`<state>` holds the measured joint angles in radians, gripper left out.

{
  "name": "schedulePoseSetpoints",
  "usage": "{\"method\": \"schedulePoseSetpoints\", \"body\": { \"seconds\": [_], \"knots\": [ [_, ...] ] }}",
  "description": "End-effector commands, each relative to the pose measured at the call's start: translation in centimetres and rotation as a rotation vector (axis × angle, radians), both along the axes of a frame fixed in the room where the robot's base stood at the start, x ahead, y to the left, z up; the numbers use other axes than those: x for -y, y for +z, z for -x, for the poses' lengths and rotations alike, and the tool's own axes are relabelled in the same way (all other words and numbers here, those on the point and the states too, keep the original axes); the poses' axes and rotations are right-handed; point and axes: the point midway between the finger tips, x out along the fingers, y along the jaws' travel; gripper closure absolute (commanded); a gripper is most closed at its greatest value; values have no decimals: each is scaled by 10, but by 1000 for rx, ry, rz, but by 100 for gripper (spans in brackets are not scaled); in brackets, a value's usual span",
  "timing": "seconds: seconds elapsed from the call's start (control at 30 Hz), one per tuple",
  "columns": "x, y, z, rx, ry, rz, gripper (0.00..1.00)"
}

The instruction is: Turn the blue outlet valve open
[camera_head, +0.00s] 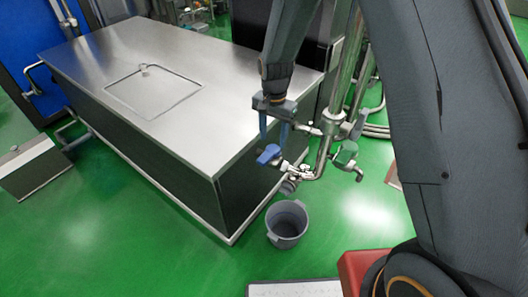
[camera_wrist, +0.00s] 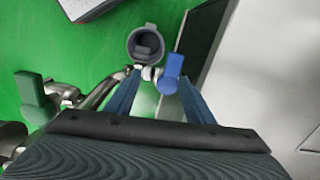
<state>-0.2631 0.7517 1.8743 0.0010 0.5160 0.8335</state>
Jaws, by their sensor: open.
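The blue outlet valve handle (camera_head: 268,154) sits on a steel pipe fitting beside the corner of the steel-topped cabinet. My gripper (camera_head: 274,140) is open and points down just above the handle. In the wrist view the blue handle (camera_wrist: 172,66) shows near the tip of the right finger, and the left finger is farther from it. I cannot tell whether a finger touches it. My gripper (camera_wrist: 158,82) holds nothing.
A green valve handle (camera_head: 344,153) is on the pipework to the right. A grey bucket (camera_head: 287,224) stands on the green floor below the outlet. The steel cabinet top (camera_head: 215,105) is at left. Upright pipes (camera_head: 347,70) stand close to my arm.

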Motion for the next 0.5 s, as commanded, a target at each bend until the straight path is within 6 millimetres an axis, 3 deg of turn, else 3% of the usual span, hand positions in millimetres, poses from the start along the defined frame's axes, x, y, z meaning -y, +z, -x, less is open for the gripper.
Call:
{"method": "schedulePoseSetpoints", "body": {
  "seconds": [0.2,0.5],
  "knots": [
    [-26,-29,-15,-1,-78,1,52],
    [-29,-57,-16,-2,-92,2,52]
  ]
}}
